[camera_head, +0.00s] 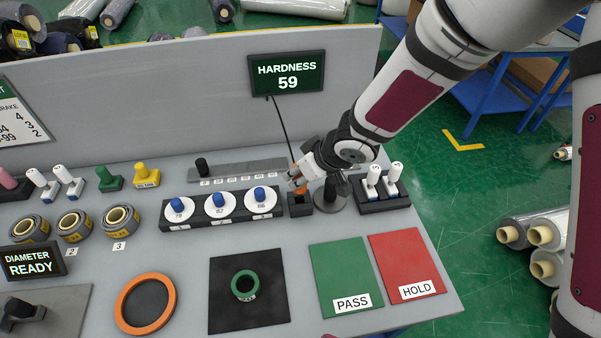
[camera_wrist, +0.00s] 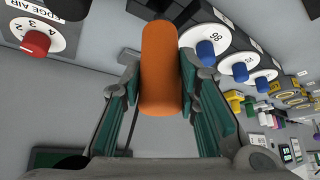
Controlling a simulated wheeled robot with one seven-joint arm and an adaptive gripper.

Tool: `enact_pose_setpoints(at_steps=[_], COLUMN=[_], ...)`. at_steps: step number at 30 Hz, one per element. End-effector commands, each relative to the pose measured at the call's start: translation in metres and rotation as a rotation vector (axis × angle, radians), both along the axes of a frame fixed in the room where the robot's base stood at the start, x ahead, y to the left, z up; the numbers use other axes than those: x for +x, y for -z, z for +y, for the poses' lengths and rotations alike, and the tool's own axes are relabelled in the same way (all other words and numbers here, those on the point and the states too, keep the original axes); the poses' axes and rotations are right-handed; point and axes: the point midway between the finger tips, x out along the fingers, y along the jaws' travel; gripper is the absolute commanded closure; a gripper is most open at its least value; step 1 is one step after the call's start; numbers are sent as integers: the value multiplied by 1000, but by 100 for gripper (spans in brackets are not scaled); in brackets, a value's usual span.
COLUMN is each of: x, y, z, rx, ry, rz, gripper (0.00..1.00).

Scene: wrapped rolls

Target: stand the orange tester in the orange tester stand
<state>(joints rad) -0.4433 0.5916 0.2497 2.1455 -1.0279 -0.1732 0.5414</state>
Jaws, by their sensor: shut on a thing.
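The orange tester (camera_head: 301,189) is between the fingers of my gripper (camera_head: 297,177), which is shut on it. In the wrist view the tester (camera_wrist: 160,70) is a rounded orange body between the green finger pads of my gripper (camera_wrist: 160,90). The tester stand (camera_head: 300,208) is a small black block on the bench, right of the row of white dials. The tester's lower end is at or just over the stand's top. I cannot tell how deep it sits, as my gripper hides part of it. A thin black cable runs from the hardness display (camera_head: 287,73) toward the tester.
A round grey base with a post (camera_head: 330,196) stands close right of the stand, then a black holder with white-topped handles (camera_head: 381,196). Dials on a black rack (camera_head: 221,205) are close left. Green PASS (camera_head: 345,270) and red HOLD (camera_head: 405,262) mats lie in front, clear.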

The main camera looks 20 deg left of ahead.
Motion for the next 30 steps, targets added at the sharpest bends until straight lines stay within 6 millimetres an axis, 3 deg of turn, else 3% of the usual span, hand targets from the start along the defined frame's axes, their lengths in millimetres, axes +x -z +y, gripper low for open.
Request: enact_pose_setpoints(at_steps=[30], x=[0], y=[6], z=[1], rx=[0], ry=[-2], rz=[0], gripper=[100])
